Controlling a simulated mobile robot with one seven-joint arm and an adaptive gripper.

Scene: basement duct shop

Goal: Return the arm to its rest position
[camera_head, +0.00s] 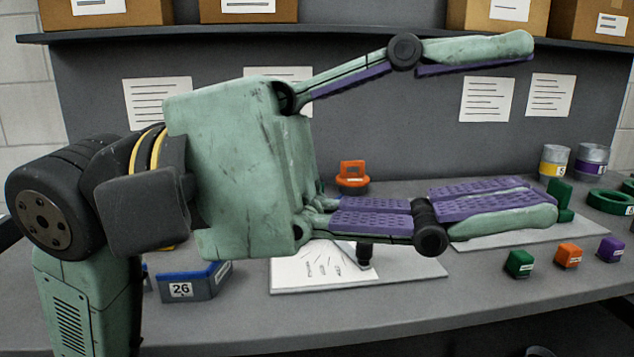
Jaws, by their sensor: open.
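My gripper (500,128) fills the middle of the head view, with a pale green body and purple padded fingers. Its fingers are spread wide apart, one high and one low, with nothing between them. It hangs above the grey workbench (400,322) and points to the right. My arm comes in from the left side, and its wrist is bent close to the gripper body. The lower fingers hide part of the bench top and of what lies on it.
Small green (519,264), orange (568,256) and purple (610,249) blocks sit at right. Boxes (505,14) line the shelf above.

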